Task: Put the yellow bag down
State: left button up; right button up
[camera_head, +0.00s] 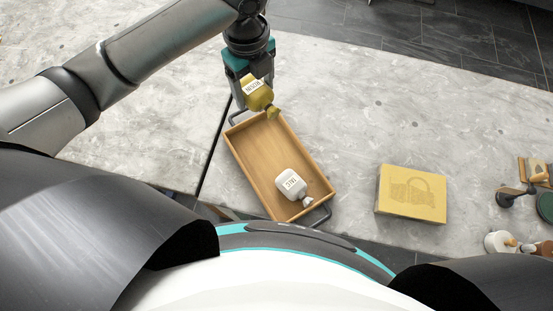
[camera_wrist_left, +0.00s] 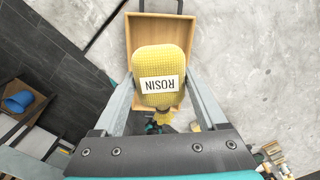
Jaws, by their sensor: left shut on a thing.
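The yellow bag (camera_head: 258,95) carries a white label, which reads ROSIN in the left wrist view (camera_wrist_left: 160,66). My left gripper (camera_head: 250,92) is shut on it, with one finger on each side of the bag. The bag is at the far end of a wooden tray (camera_head: 247,160), seemingly held above it; the exact height cannot be told. The tray also shows behind the bag in the left wrist view (camera_wrist_left: 160,22). A white bag labelled TALC (camera_head: 290,185) lies in the near end of the tray. My right gripper is not in view.
A yellow block with a drawn picture (camera_head: 411,194) lies right of the tray. Small tools and pots, including a white pot (camera_head: 497,242), stand at the far right. The tray has dark handles (camera_head: 318,217). Its middle is empty, and the grey table (camera_head: 360,110) is bare beyond it.

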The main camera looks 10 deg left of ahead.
pick_arm(q)
jog(key=shift+s+f+m, duration=0.1)
jog(key=shift+m, duration=0.5)
jog(key=shift+f, duration=0.4)
jog(key=b, duration=0.3)
send_over(261, 141)
notch_tip(261, 141, down, 15)
jog(key=shift+f, duration=0.1)
jog(key=shift+f+b, duration=0.4)
jog(key=shift+f, duration=1.7)
jog(key=shift+f, duration=0.2)
jog(key=o, duration=1.2)
jog(key=shift+o, duration=0.2)
jog(key=shift+r, duration=0.2)
